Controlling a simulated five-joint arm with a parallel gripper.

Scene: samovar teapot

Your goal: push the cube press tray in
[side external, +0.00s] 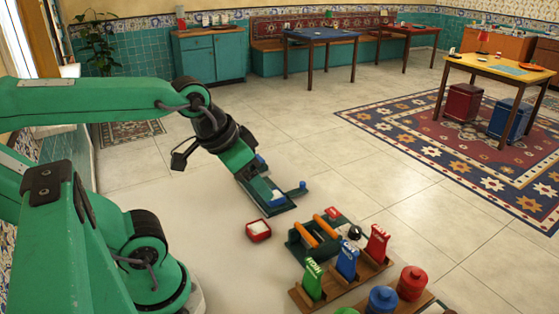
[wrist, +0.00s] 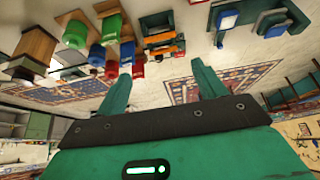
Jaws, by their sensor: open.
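A low dark green device with blue parts, which looks like the cube press (side external: 283,209), stands on the pale floor-like surface in the side view. A blue knob (side external: 302,187) shows at its right end. My gripper (side external: 268,198) reaches down over it and hides part of it; contact cannot be told. In the wrist view the press (wrist: 285,18) is at the top right. A blue piece with a pale middle, seemingly its tray (wrist: 227,20), shows left of the frame. My gripper (wrist: 158,70) has its two green fingers wide apart with nothing between them.
A red box with white contents (side external: 258,231) sits left of a dark green piece with orange handles (side external: 316,232). A wooden rack (side external: 345,285) holds green, blue and red packets. Red and blue canisters (side external: 411,283) stand in front. Pale surface behind the press is clear.

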